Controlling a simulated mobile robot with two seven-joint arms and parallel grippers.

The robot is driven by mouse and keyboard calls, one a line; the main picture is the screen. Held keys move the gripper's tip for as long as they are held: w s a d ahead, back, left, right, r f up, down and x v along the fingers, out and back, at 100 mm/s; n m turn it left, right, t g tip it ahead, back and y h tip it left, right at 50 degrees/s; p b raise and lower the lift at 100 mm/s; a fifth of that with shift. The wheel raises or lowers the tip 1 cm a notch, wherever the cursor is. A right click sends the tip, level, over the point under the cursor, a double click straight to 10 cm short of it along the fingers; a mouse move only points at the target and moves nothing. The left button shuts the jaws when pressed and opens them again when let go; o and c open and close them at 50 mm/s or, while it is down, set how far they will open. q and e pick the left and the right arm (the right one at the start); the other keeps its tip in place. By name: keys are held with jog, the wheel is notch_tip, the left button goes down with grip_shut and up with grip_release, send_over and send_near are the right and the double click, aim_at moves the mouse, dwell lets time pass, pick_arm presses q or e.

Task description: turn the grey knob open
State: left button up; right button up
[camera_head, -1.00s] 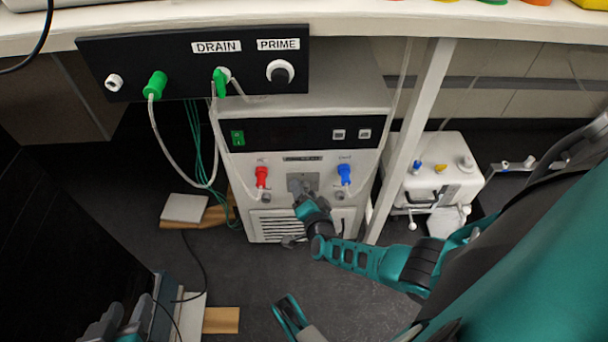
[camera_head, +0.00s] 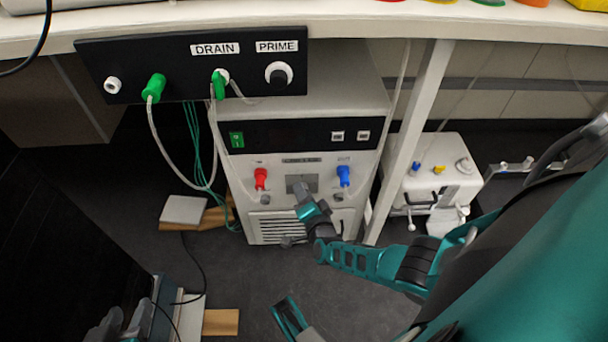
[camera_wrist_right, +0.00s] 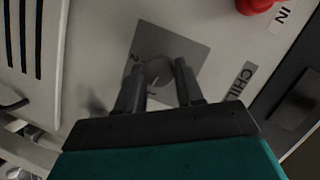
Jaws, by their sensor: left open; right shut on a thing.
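The grey knob (camera_wrist_right: 157,73) is a round dial on a square grey plate (camera_wrist_right: 196,52) in the right wrist view. The plate also shows on the front of the white chiller unit (camera_head: 311,181) in the head view. My right gripper (camera_wrist_right: 158,84) has one finger on each side of the knob and is shut on it. In the head view, my right gripper (camera_head: 301,193) covers the knob.
A red connector (camera_head: 261,179) and a blue connector (camera_head: 343,176) flank the plate. Above hangs a black DRAIN/PRIME panel (camera_head: 140,57) with green fittings and tubes. A white table leg (camera_head: 408,140) stands right of the chiller. Dark floor lies in front.

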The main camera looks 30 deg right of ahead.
jog(key=m, duration=0.1)
jog(key=m+t, duration=0.1)
jog(key=m, duration=0.1)
jog(key=shift+d+y, duration=0.3)
jog(key=shift+d, duration=0.05)
jog(key=shift+a+m, duration=0.1)
jog(key=shift+m, duration=0.2)
jog(key=o, duration=1)
jog(key=shift+a, duration=0.1)
jog(key=shift+o, duration=0.2)
jog(key=shift+s, duration=0.1)
